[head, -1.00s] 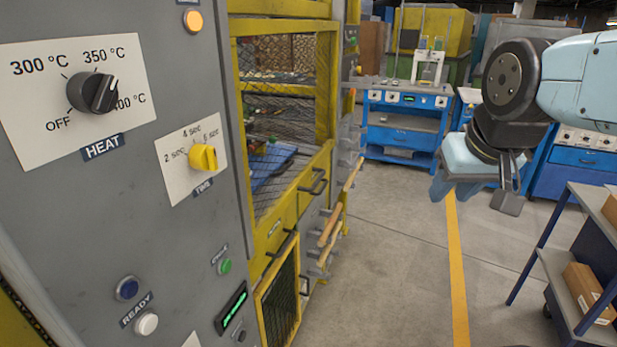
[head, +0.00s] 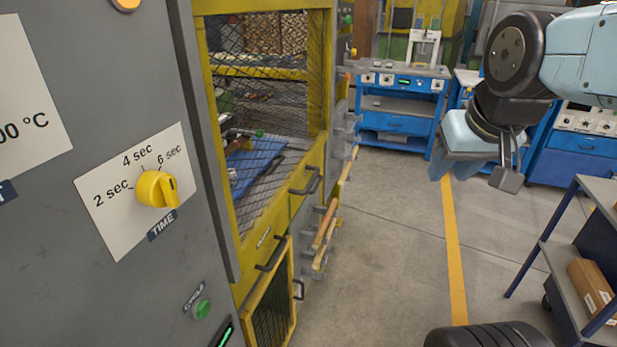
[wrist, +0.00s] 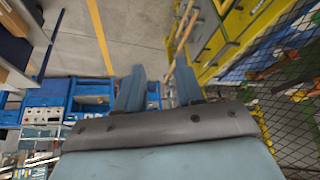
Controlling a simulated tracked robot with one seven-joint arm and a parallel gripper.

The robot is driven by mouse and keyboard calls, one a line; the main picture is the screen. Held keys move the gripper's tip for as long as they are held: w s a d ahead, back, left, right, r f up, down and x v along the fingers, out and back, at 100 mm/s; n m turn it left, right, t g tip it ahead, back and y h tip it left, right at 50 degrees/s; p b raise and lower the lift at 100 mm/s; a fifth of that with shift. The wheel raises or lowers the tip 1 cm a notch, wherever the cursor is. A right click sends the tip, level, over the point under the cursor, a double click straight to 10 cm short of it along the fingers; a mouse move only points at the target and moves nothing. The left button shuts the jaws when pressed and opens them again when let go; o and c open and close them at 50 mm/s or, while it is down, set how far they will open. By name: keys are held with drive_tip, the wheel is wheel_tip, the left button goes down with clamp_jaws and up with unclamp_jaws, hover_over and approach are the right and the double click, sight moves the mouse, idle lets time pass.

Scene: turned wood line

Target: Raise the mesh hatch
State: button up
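The mesh hatch (head: 272,115) is a yellow-framed wire mesh panel on the front of the grey and yellow machine in the head view. It looks lowered, covering the opening, and a blue tray (head: 250,165) shows behind it. A black bar handle (head: 308,182) is on the yellow panel at its lower edge. My gripper (head: 452,172) hangs well to the right of the hatch, over the aisle, touching nothing. In the wrist view its two blue fingers (wrist: 158,88) are apart with nothing between them. Mesh also shows at the right of the wrist view (wrist: 298,125).
A second, smaller mesh panel (head: 270,312) sits below, with another black handle (head: 271,254). Wooden-handled levers (head: 325,225) jut from the machine beyond. A shelf cart (head: 582,245) stands at the right, blue workbenches (head: 400,115) behind. The floor between is clear.

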drive_tip(key=m+y, duration=0.4)
drive_tip(key=y, duration=1.1)
approach(311, 180)
drive_tip(key=x, duration=0.6)
drive_tip(key=f+x, duration=0.1)
drive_tip(key=x, duration=0.3)
clamp_jaws()
